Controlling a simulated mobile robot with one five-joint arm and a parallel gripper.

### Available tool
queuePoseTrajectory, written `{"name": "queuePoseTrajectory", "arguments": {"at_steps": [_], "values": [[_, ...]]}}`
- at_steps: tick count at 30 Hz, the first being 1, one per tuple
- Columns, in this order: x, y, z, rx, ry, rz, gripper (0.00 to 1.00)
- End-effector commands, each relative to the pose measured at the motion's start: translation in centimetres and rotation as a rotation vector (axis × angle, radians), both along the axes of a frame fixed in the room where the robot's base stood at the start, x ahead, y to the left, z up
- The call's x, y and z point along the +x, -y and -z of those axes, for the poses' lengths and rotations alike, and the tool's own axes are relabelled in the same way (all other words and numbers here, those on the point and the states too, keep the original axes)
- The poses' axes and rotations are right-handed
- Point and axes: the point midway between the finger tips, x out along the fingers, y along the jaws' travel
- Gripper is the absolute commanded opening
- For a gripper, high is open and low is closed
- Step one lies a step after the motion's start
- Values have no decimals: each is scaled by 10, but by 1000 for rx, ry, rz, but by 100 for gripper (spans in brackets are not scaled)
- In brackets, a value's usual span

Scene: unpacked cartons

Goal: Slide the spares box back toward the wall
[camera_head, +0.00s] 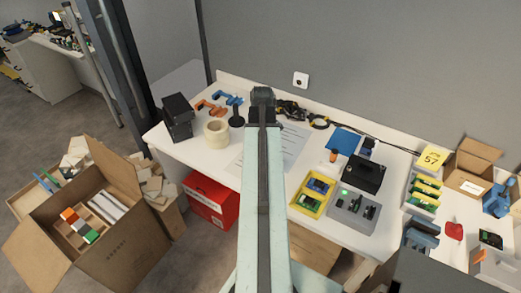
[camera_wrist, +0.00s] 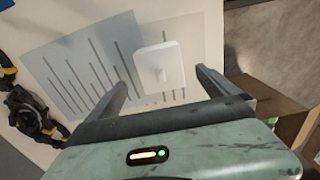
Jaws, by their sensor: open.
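No readable label marks the spares box, so I cannot tell for sure which one it is. A small open cardboard box (camera_head: 468,182) with a white label stands at the right end of the white table, near the wall (camera_head: 400,70). A yellow bin (camera_head: 311,196) with green and blue parts stands nearer the front edge. My gripper (camera_head: 262,95) is over the table's middle, left of both, its fingers unclear in the head view.
A black box (camera_head: 364,173), a grey device (camera_head: 353,210) with a green light and a tray of green-yellow parts (camera_head: 423,190) crowd the table's right half. An open carton (camera_head: 105,235) stands on the floor.

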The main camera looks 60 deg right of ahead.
Motion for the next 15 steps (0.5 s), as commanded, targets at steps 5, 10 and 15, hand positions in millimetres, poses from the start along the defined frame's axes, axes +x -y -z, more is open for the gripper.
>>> {"name": "queuePoseTrajectory", "arguments": {"at_steps": [5, 10, 15], "values": [[1, -1, 0, 0, 0, 0, 98], [1, -1, 10, 0, 0, 0, 98], [2, -1, 36, 0, 0, 0, 98]]}}
